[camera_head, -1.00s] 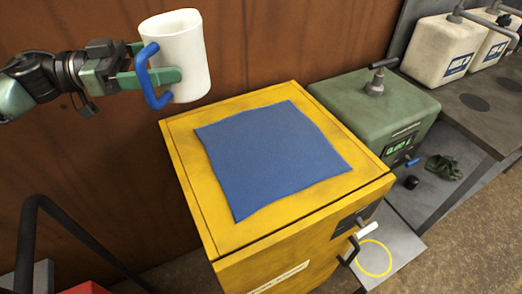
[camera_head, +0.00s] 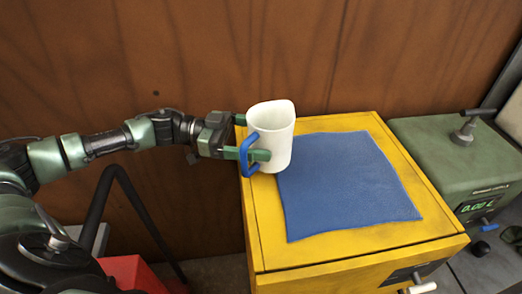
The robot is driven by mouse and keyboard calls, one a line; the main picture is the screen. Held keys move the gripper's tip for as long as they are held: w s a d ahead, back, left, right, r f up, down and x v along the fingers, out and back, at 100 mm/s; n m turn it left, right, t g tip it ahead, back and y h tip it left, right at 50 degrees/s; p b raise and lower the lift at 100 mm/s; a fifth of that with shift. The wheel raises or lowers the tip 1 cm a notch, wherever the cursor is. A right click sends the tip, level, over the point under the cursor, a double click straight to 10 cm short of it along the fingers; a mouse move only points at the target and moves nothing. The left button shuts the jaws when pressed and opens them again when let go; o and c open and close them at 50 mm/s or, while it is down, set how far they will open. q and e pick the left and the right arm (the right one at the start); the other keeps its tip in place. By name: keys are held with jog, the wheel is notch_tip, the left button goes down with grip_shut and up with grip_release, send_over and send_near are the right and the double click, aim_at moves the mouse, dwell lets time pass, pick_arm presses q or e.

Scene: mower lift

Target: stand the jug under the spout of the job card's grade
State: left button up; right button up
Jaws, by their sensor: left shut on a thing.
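The white jug (camera_head: 272,131) with a blue handle (camera_head: 246,155) is upright at the back left corner of the yellow cabinet (camera_head: 262,236). My left gripper (camera_head: 252,138) is shut on the jug, with its green fingers at the handle side. I cannot tell whether the jug touches the cabinet top or hangs just above it. A green dispenser unit (camera_head: 452,160) with a lit display (camera_head: 477,206) stands to the right, cut by the picture's edge. My right gripper is not in view. No job card shows.
A blue cloth (camera_head: 345,185) covers most of the cabinet top. A white-ended handle (camera_head: 422,288) juts from the cabinet front. A red object (camera_head: 130,272) and a black bent bar (camera_head: 98,200) are at lower left. A brown wall (camera_head: 215,55) stands behind.

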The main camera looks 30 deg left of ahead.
pick_arm(q)
jog(key=shift+f, duration=2.1)
